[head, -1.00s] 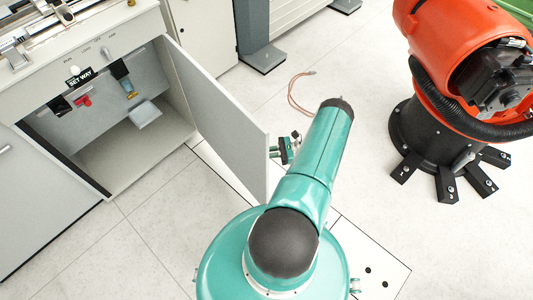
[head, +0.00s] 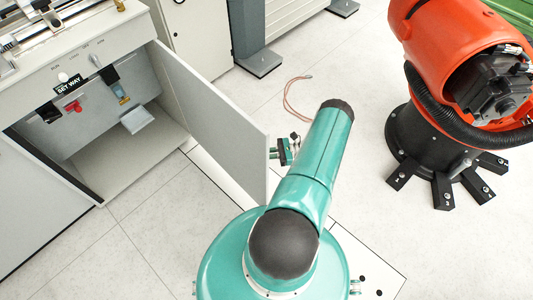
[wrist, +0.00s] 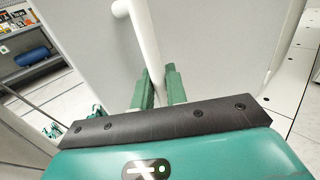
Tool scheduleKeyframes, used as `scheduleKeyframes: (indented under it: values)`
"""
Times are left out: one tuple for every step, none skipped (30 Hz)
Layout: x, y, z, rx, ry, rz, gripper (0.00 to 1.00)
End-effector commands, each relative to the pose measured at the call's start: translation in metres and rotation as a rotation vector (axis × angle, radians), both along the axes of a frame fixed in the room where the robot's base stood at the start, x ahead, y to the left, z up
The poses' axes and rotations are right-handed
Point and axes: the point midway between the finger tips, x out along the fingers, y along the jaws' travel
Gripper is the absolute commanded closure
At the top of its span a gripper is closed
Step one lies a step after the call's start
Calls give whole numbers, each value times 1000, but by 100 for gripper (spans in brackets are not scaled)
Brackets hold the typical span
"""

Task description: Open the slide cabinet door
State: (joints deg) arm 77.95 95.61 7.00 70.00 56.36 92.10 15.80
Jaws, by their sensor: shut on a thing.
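The cabinet door (head: 215,112) is a light grey panel, hinged at the cabinet's right side and standing wide open. Inside the cabinet (head: 128,170) are a grey back panel, a red part (head: 73,106) and a small tray (head: 138,120). My gripper (head: 285,152) is at the outer face of the door near its free edge, partly hidden by my arm. In the wrist view, the green fingers (wrist: 159,88) are closed around the white bar handle (wrist: 145,40) on the door.
An orange robot arm (head: 455,45) on a black base stands at the right. A grey post (head: 250,35) stands at the back. A thin cable (head: 290,98) lies on the floor behind my arm. Pale tiled floor is clear between my arm and the orange robot.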

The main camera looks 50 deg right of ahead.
Motion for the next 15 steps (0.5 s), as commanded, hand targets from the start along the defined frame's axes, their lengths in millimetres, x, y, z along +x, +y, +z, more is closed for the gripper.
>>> scheduleKeyframes:
  values:
    - [1,0,1,0,-1,0,100]
    - [1,0,1,0,-1,0,100]
    - [1,0,1,0,-1,0,100]
    - [1,0,1,0,-1,0,100]
    - [1,0,1,0,-1,0,100]
    - [1,0,1,0,-1,0,100]
    - [1,-1,1,0,-1,0,100]
    - [1,-1,1,0,-1,0,82]
    - [1,-1,1,0,-1,0,74]
    - [1,-1,1,0,-1,0,68]
    - [1,-1,1,0,-1,0,66]
    - [0,-1,0,0,-1,0,66]
    - [0,-2,0,0,-1,0,66]
    - [0,-2,0,0,-1,0,66]
    - [0,-2,0,-1,-1,0,66]
